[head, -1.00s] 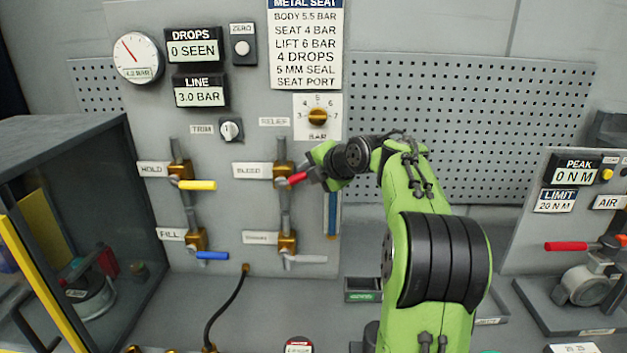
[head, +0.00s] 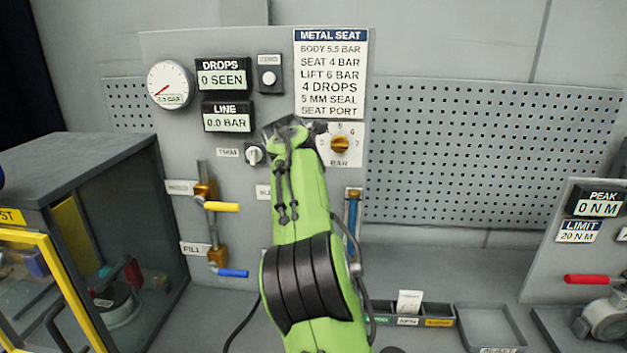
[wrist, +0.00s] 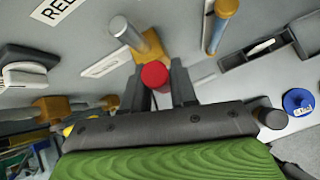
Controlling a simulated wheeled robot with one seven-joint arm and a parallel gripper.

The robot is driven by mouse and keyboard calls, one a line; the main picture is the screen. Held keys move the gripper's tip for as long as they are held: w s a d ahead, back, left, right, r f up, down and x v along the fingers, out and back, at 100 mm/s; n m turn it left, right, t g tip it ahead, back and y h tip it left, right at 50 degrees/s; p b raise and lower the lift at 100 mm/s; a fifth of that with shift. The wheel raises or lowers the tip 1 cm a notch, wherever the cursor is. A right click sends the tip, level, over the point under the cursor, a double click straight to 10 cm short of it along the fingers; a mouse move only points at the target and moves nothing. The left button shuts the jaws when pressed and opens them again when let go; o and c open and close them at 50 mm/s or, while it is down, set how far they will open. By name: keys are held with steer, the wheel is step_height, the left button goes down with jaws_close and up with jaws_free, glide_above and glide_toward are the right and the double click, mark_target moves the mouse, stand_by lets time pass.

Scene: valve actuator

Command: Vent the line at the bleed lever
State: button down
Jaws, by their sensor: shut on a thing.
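The bleed lever's red handle (wrist: 155,74) shows end-on in the wrist view, with a brass valve body (wrist: 150,45) just behind it. My gripper (wrist: 157,92) is shut on this handle, one dark finger on each side. In the head view my green arm hides the gripper, the bleed lever and most of its label. The line display (head: 228,117) reads 0.0 BAR. The round gauge (head: 170,85) has its needle pointing to the lower left. The drops display (head: 222,75) reads 0 SEEN.
The hold lever (head: 222,207) is yellow and the fill lever (head: 232,273) blue, both left of my arm. The trim knob (head: 254,155) and relief dial (head: 340,145) sit close to my arm. A yellow-framed cabinet (head: 70,160) stands left. Small bins (head: 408,310) lie right.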

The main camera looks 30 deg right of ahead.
steer(key=shift+w+a+r+n+g+h+p, duration=0.15)
steer(key=shift+w+a+n+g+h+p, duration=0.2)
steer(key=shift+a+h, duration=0.2)
steer(key=c, duration=1)
jaws_free()
steer(key=shift+w, duration=0.1)
steer(key=p+v, duration=0.1)
steer(key=v, duration=1.4)
steer(key=shift+s+a, duration=0.2)
steer(key=shift+s, duration=0.1)
